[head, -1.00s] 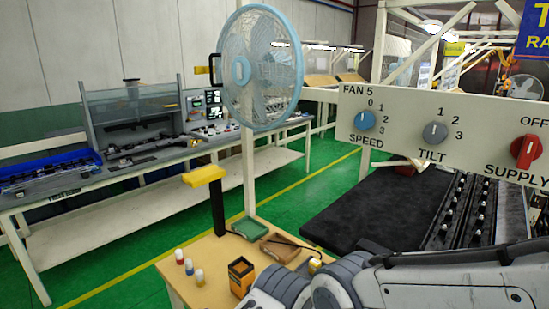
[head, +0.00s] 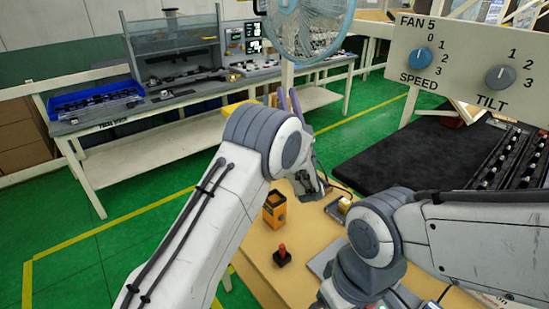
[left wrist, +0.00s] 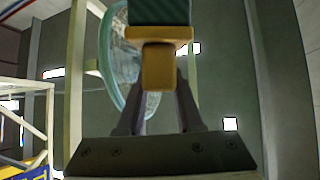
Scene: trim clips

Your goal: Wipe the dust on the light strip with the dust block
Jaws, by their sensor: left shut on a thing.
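My left gripper (head: 290,102) is raised above the wooden table, its fingers pointing up. In the left wrist view, its fingers (left wrist: 160,110) are shut on the yellow grip (left wrist: 158,65) of a block with a dark green, ribbed pad (left wrist: 160,12). I take this as the dust block; its top is cut off by the frame edge. In the head view the block is too small and overlapped to make out clearly. My right arm reaches in from the right, but its fingertips are out of sight. I cannot pick out the light strip or any dust on it.
The wooden table (head: 262,292) holds an orange-black box (head: 275,210), a red-topped button (head: 282,255) and a small yellow item (head: 343,205). The fan (head: 310,25) stands behind the left gripper. A panel with dials (head: 468,60) hangs above a black mat (head: 425,150) at right.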

